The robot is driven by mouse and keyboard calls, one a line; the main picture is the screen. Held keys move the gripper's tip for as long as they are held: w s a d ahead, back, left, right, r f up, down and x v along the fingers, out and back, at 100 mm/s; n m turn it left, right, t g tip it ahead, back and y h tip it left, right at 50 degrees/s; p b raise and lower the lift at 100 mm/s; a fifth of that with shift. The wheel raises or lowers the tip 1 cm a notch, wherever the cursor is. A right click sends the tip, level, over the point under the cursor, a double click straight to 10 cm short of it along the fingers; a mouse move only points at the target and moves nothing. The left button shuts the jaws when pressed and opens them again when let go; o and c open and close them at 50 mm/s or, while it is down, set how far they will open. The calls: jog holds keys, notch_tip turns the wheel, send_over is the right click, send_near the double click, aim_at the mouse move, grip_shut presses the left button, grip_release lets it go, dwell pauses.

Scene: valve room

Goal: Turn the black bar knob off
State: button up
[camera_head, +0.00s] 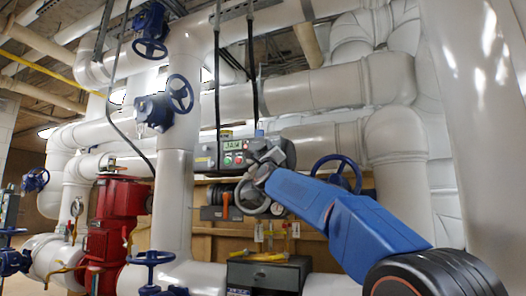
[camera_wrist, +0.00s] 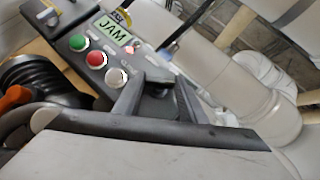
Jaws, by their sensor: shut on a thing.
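The grey control box (camera_head: 228,152) hangs among the pipes at the centre of the head view. In the wrist view its panel (camera_wrist: 135,58) is tilted and shows a lit green display (camera_wrist: 113,31) reading "JAM". The black bar knob (camera_wrist: 158,84) is on this panel, between the two fingers of my gripper (camera_wrist: 158,98). My gripper is shut on the knob; its fingers hide part of it, so I cannot tell its exact angle. In the head view my gripper (camera_head: 263,157) is at the box's right part and hides the knob.
Green (camera_wrist: 78,42), red (camera_wrist: 96,59) and pale (camera_wrist: 116,77) buttons lie beside the knob. An orange-handled part (camera_head: 225,205) is below the box. A blue handwheel (camera_head: 336,172) is close behind my arm. A dark box (camera_head: 268,273) stands below. Large white pipes surround the area.

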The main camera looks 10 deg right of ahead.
jog(key=shift+s+d+r+n+g+y, duration=0.1)
jog(key=shift+n+g+y, duration=0.7)
jog(key=shift+n+y, duration=1.25)
jog(key=shift+n, duration=0.45)
jog(key=o, duration=1.1)
jog(key=shift+c, duration=0.2)
jog(key=shift+h, duration=0.35)
jog(key=shift+v, duration=1.2)
jog(key=v, duration=1.5)
jog(key=shift+d, duration=0.1)
